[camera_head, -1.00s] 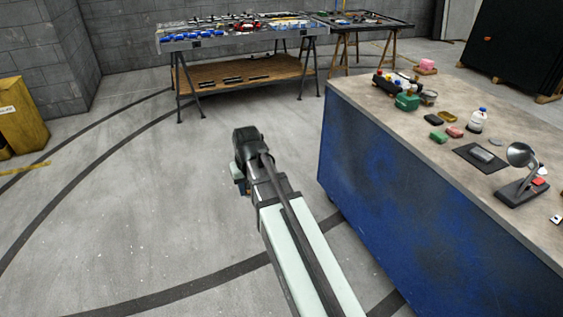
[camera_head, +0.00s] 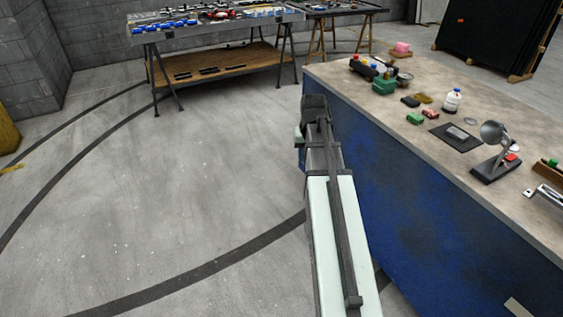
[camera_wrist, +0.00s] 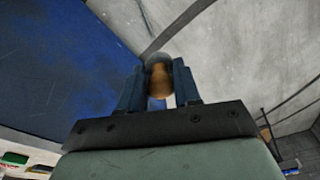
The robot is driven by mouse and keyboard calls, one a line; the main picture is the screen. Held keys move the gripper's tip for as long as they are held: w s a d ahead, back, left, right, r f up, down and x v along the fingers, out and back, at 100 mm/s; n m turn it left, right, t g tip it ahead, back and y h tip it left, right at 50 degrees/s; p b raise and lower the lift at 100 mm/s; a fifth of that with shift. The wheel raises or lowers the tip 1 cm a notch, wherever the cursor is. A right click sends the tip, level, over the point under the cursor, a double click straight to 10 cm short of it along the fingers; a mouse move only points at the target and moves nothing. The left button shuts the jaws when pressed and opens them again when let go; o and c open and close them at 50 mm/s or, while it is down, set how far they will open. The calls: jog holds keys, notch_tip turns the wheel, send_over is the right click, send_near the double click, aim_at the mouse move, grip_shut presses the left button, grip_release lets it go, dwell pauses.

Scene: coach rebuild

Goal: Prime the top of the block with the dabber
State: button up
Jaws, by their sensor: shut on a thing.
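My gripper (camera_wrist: 160,82) is shut on the dabber (camera_wrist: 160,79), which shows a brown, wood-coloured grip and a greyish end between the blue fingers. In the head view my arm hides most of the gripper, beside the bench's left side. A grey block (camera_head: 457,133) lies on a dark mat (camera_head: 447,142) on the bench top, well to the right of my gripper. A white bottle with a blue cap (camera_head: 452,102) stands behind the mat. Which side of the dabber is its pad is hard to tell.
The blue-sided bench (camera_head: 400,200) stands close right of my arm. A lamp (camera_head: 492,150) stands beside the mat. A green block (camera_head: 415,118) and a green container (camera_head: 383,87) lie farther back. A trestle table (camera_head: 215,62) stands behind; open floor lies left.

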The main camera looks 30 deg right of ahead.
jog(key=s+d+r+m, duration=0.2)
jog(key=s+d, duration=0.1)
jog(key=d, duration=0.9)
jog(key=s+d+r+m, duration=0.2)
jog(key=d, duration=0.9)
notch_tip(320, 180, up, 9)
jog(key=m+g+h, duration=0.1)
jog(key=m, duration=0.8)
send_over(455, 130)
jog(key=w, duration=0.2)
jog(key=shift+a+r, duration=0.2)
jog(key=shift+a, duration=0.1)
jog(key=shift+f, duration=3.85)
jog(key=shift+s+f, duration=0.15)
jog(key=shift+s, duration=0.75)
jog(key=shift+c, duration=0.4)
jog(key=shift+s+d, duration=0.2)
jog(key=shift+s, duration=1.25)
jog(key=shift+s+d, duration=0.15)
jog(key=shift+s, duration=1.3)
jog(key=shift+w+a, duration=0.2)
jog(key=shift+w, duration=1.75)
jog(key=shift+w+a, duration=0.15)
jog(key=shift+w, duration=1.75)
notch_tip(455, 130, up, 8)
